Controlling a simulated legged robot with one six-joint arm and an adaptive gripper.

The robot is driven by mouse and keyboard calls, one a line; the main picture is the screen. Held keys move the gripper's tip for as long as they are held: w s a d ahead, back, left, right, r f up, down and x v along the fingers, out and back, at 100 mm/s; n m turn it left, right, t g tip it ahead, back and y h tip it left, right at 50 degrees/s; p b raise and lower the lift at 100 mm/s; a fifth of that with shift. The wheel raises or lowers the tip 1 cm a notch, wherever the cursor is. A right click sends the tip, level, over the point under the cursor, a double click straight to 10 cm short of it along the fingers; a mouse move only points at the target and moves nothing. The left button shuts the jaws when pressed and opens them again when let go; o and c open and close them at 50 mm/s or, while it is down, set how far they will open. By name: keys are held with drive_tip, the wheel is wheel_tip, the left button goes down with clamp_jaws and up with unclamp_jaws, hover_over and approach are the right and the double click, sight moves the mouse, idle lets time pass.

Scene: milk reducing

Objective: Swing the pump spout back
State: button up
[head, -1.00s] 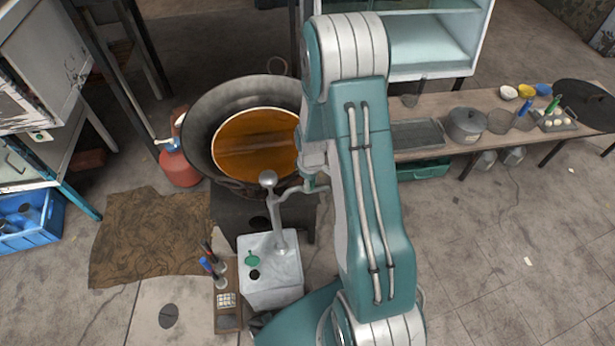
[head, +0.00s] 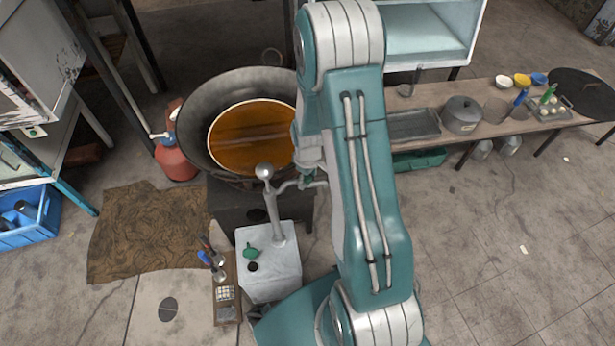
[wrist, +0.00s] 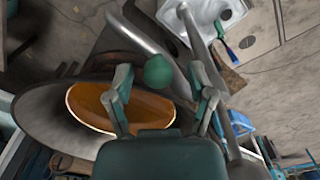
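The pump (head: 268,268) is a pale box with an upright pipe topped by a round ball (head: 264,171), standing in front of the wok. Its grey spout (head: 285,187) bends off to the right near the wok's front rim, and its end is partly behind my arm. In the wrist view, grey pipes (wrist: 222,105) of the pump cross on the right, and a round green knob (wrist: 158,70) shows between my fingers. My gripper (wrist: 163,80) is open, with a finger on each side of the knob and visible gaps. Contact cannot be told.
The large wok (head: 197,108) with amber liquid (head: 250,140) sits on a dark stove behind the pump. A red gas cylinder (head: 176,162) stands left of it. A utensil rack (head: 227,300) is beside the pump.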

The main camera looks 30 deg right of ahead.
drive_tip(key=shift+r, duration=0.1)
wheel_tip(320, 180, up, 12)
idle(0.6)
idle(0.4)
drive_tip(key=s+a+r+m+t, duration=0.1)
drive_tip(key=s+a+r, duration=0.2)
drive_tip(key=r, duration=0.4)
drive_tip(key=s+a+r+m+t, duration=0.1)
drive_tip(key=s+a+r+t, duration=0.15)
drive_tip(key=r, duration=0.45)
drive_tip(key=s+a+r+m+t, duration=0.2)
drive_tip(key=s+a+r, duration=0.3)
drive_tip(key=s+r, duration=0.4)
drive_tip(key=shift+s+a+m, duration=0.2)
drive_tip(key=shift+s+m, duration=0.4)
drive_tip(key=shift+s, duration=0.75)
drive_tip(key=shift+r, duration=0.1)
